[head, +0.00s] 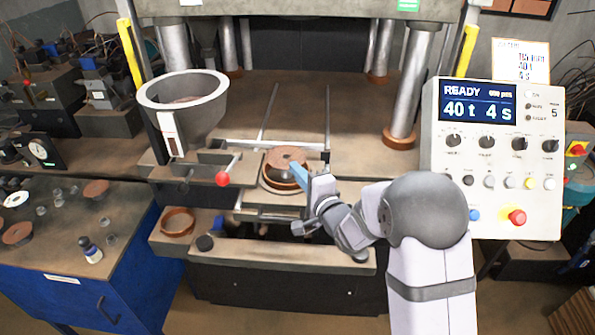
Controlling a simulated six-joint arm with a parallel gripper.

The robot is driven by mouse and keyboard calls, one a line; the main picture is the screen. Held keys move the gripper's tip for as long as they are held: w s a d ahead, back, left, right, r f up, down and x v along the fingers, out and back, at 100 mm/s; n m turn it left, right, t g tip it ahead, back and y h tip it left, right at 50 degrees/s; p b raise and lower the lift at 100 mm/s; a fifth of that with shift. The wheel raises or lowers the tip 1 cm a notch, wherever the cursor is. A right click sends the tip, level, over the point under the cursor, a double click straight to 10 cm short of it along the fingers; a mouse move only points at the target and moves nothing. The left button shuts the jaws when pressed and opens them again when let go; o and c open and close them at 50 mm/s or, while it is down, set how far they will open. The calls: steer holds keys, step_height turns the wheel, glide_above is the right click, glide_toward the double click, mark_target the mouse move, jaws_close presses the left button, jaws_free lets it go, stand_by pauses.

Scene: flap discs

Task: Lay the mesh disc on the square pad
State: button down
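My gripper (303,180) reaches in from the right to a round mould at the press front. A light blue piece shows at its tip, touching or just in front of the mould's right side. I cannot tell whether this is a fingertip or something held, nor whether the fingers are open. A reddish-brown disc-like top (286,157) sits on the round mould (276,184). I cannot make out mesh on it. No square pad can be told for certain.
A grey hopper (184,100) stands left of the mould, with a red-knobbed lever (222,179) below. A control panel (495,160) reads READY, 40 t, 4 s. The blue left bench (95,285) holds discs, small jars and a bottle (90,249). A brown ring dish (177,222) sits front left.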

steer(key=shift+s+f, duration=0.1)
steer(key=shift+f, duration=0.3)
stand_by(0.6)
steer(key=c, duration=2.2)
jaws_free()
steer(key=shift+f, duration=0.15)
steer(key=shift+s+d+f, duration=0.15)
steer(key=shift+s, duration=0.15)
steer(key=shift+s+d+r, duration=0.25)
steer(key=shift+s+r, duration=0.05)
steer(key=shift+s+d+r, duration=0.1)
steer(key=shift+s+r, duration=0.05)
steer(key=shift+v, duration=0.75)
steer(key=shift+o, duration=0.5)
